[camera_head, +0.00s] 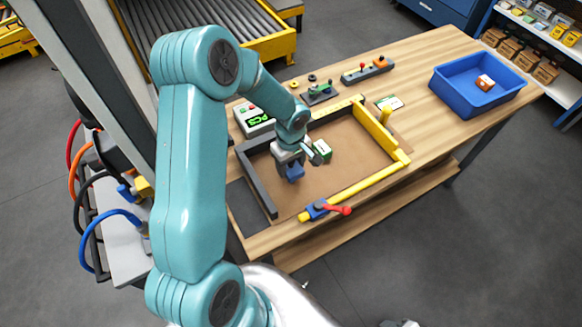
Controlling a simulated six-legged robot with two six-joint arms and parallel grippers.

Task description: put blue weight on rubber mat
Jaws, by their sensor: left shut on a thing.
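My left gripper (292,163) is shut on the blue weight (294,174), over the left part of the framed brown board. The jaws and the gripper body hide part of the weight, and I cannot tell whether it touches the board. A dark flat patch, seemingly the rubber mat (243,207), lies at the table's left end, outside the dark side wall of the frame. It is to the left of and nearer than the gripper, and its visible part is bare. My upper arm hides some of the table's left end. My right gripper is not in view.
A dark wall (257,182) stands between weight and mat; yellow rails (372,124) bound the other side. A green-and-white box (322,150) is close right of the gripper. A red-handled clamp (325,210) sits at the front. A display box (254,119) and blue bin (478,84) stand farther back.

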